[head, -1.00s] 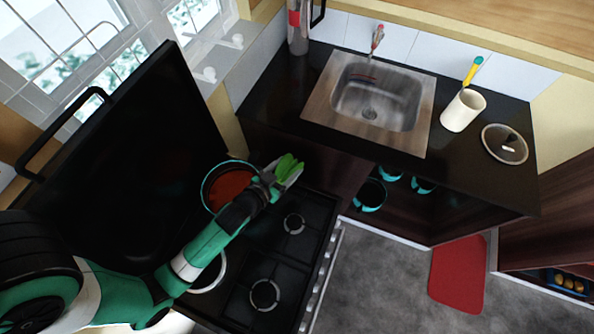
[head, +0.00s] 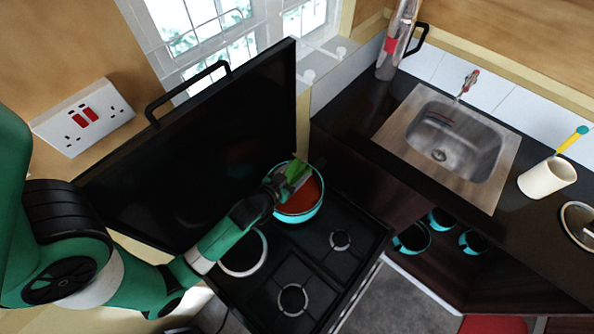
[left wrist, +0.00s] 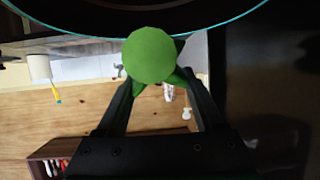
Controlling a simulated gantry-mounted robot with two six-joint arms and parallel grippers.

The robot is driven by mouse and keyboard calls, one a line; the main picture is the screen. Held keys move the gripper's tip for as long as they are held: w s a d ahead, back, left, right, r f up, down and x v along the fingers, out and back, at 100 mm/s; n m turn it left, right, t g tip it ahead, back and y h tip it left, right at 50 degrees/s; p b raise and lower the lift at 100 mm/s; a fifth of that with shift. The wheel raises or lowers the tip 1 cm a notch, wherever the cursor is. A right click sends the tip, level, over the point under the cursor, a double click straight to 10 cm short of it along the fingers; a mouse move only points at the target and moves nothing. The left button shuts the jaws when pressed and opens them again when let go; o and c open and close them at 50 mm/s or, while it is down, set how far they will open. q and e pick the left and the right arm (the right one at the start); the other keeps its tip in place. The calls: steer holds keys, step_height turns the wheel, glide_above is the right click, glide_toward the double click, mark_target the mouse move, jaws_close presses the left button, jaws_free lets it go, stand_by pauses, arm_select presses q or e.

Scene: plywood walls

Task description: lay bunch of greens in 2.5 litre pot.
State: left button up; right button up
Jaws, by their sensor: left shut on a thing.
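A teal-rimmed pot (head: 316,208) with a red-brown inside stands on the back of the hob; its size cannot be read. My left gripper (head: 282,182) is shut on the bunch of greens (head: 297,172). In the head view the greens overlap the pot's opening; their height above it is hard to tell. In the left wrist view the greens (left wrist: 152,55) show end-on as a green round between the fingers (left wrist: 160,84). A dark round shape with a teal edge (left wrist: 218,25) lies beyond them. My right gripper is out of view.
A raised black hob lid (head: 200,150) stands behind the pot. A white ring (head: 246,270) lies on the hob (head: 330,275). A sink (head: 465,135), a cream cup (head: 547,178) and a round lid (head: 580,222) are on the right counter. Several teal pots (head: 412,238) sit below.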

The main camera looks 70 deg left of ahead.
mark_target(296, 177)
arm_select(q)
step_height(296, 177, down, 4)
steer(key=shift+r+b, duration=0.25)
steer(key=shift+b, duration=0.95)
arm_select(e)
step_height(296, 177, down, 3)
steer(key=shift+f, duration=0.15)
arm_select(q)
steer(key=shift+r, duration=0.1)
steer(key=o, duration=1.5)
steer(key=shift+c, duration=0.2)
steer(key=v, duration=1.1)
steer(key=shift+s+d, duration=0.2)
steer(key=shift+s, duration=0.1)
